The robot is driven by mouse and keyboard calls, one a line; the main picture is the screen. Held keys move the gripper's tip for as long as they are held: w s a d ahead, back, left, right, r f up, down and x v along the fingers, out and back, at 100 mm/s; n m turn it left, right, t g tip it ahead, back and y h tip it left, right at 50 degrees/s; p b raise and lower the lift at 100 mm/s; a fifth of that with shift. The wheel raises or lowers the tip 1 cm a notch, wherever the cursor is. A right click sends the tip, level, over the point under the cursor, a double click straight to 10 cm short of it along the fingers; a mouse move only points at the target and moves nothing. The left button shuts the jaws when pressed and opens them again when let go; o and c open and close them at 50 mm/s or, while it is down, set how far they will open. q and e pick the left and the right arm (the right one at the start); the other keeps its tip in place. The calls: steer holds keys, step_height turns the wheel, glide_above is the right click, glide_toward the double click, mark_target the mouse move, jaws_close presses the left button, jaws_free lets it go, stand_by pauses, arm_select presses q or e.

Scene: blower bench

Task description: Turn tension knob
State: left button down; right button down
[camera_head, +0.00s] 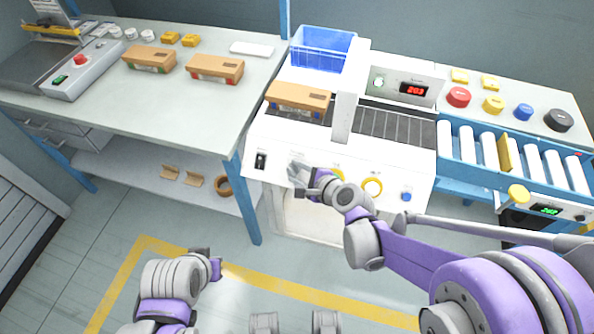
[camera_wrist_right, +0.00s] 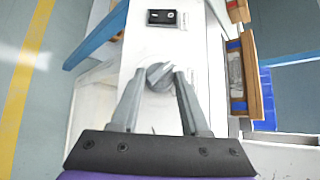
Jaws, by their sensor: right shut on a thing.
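A grey knob (camera_wrist_right: 158,75) sits on the white front panel of the machine, between the two fingers of my right gripper (camera_wrist_right: 160,82) in the right wrist view. The right gripper is shut on this knob. In the head view my right gripper (camera_head: 301,177) reaches the left part of the panel and largely hides the knob. I see no readable label on the knob. My left gripper (camera_head: 211,265) is low at the left, away from the machine; its fingers are not clear.
A black rocker switch (camera_head: 261,161) is left of the held knob. Yellow-ringed dials (camera_head: 373,187) and a blue button (camera_head: 406,196) are to its right. A cardboard box (camera_head: 298,96) lies on the machine top, with a blue bin (camera_head: 323,49) behind. A roller conveyor (camera_head: 484,148) adjoins at right.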

stand_by(0.3)
steer(key=shift+c, duration=1.9)
jaws_free()
steer(key=shift+r, duration=0.1)
steer(key=p+v, duration=0.2)
steer(key=v, duration=0.8)
steer(key=shift+s+d+r, duration=0.2)
